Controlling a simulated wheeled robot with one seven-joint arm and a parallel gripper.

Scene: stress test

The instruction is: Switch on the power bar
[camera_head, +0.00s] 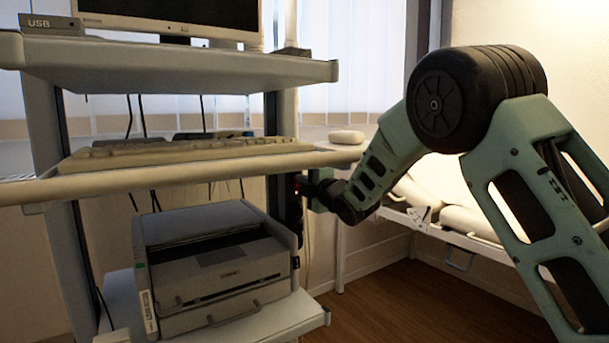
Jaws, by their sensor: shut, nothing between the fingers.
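A dark upright strip, which looks like the power bar (297,228), runs down the right rear post of the cart, under the keyboard shelf. A small reddish spot shows on it near my gripper. My gripper (306,188) is at the end of my teal and black arm, which reaches in from the right. Its fingers are shut and empty, pointing left at the strip. They are at or very near its face; I cannot tell whether they touch. The switch is too small and partly hidden to make out.
The keyboard shelf (240,173) is just above my gripper, holding a keyboard (180,152) and a white mouse (346,137). A printer (215,265) stands on the lower shelf to the left. A bed (460,220) is behind my arm. Wooden floor (400,300) is clear below.

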